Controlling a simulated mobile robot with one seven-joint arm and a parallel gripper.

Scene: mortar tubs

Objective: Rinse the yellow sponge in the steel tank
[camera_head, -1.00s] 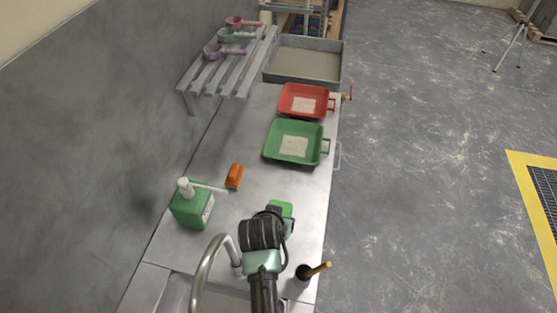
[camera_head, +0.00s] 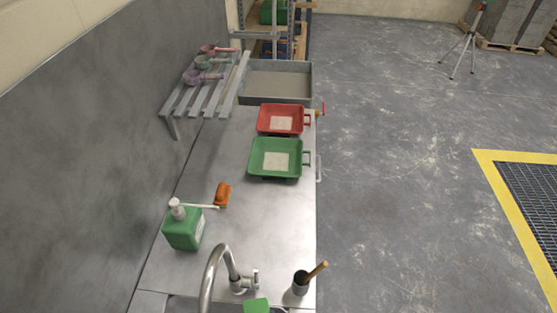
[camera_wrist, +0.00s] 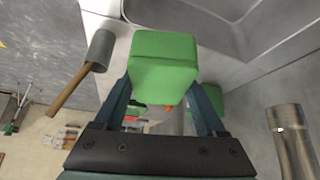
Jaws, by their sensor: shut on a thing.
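I see no yellow sponge; the block in my gripper looks green. In the wrist view my gripper (camera_wrist: 162,95) is shut on this green sponge-like block (camera_wrist: 163,65), one finger on each side. A green block top (camera_head: 257,306), likely the same one, shows at the bottom edge of the head view, where my gripper is out of sight. It is close to the steel tank (camera_head: 185,302), a sunken basin of which only the far edge shows there. The basin (camera_wrist: 235,12) also shows at the top of the wrist view. Whether the block touches it I cannot tell.
A curved tap (camera_head: 212,262) stands over the basin, beside a cup with a wooden handle (camera_head: 300,284). A green pump bottle (camera_head: 183,230) and orange brush (camera_head: 222,194) are at left. Green (camera_head: 276,142) and red tubs (camera_head: 267,120) and a grey tray (camera_head: 243,98) lie beyond.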

